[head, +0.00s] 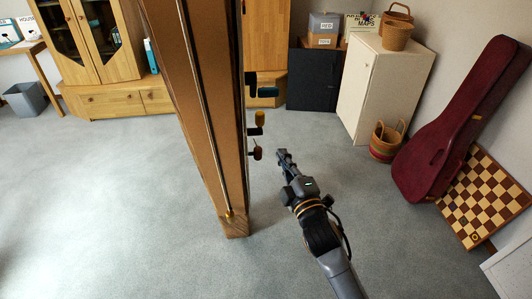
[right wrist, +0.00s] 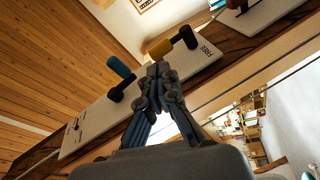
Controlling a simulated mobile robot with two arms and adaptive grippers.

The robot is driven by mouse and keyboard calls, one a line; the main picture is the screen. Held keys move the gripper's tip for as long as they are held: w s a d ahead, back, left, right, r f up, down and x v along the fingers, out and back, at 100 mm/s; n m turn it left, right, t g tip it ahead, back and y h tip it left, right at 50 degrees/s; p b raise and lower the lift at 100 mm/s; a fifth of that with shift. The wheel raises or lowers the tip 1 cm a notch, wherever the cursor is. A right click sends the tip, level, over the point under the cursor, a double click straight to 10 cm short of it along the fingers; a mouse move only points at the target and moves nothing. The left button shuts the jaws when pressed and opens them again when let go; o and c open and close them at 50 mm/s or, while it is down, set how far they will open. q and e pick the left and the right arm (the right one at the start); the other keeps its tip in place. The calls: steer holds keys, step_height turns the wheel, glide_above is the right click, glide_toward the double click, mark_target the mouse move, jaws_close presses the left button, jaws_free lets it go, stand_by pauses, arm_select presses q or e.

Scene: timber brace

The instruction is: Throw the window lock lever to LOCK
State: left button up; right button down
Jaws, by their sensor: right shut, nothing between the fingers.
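Levers with coloured grips stick out from the right side of a timber post (head: 205,120) in the head view. One has a yellow grip (head: 260,118), and below it is a dark red grip (head: 257,153). I cannot tell which is the window lock lever. My right gripper (head: 281,155) is shut and empty, just right of the dark red grip; its tips (right wrist: 160,70) appear close to the yellow grip, contact unclear.
A cream cabinet (head: 375,90) with baskets, a dark red instrument case (head: 450,125) and a chequered board (head: 485,195) stand at the right. A wooden cabinet (head: 105,55) stands at the back left. The grey carpet (head: 110,190) around the post is clear.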

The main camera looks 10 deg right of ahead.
step_height(320, 180, down, 2)
steer(key=s+n+t+y+b, duration=0.1)
steer(key=s+n, duration=0.2)
steer(key=n, duration=0.1)
steer(key=b, duration=0.3)
glide_toward(262, 122)
steer(key=x, duration=0.7)
steer(key=shift+f, duration=0.1)
arm_select(q)
step_height(262, 122, down, 5)
steer(key=shift+f, duration=0.15)
steer(key=shift+p, duration=0.3)
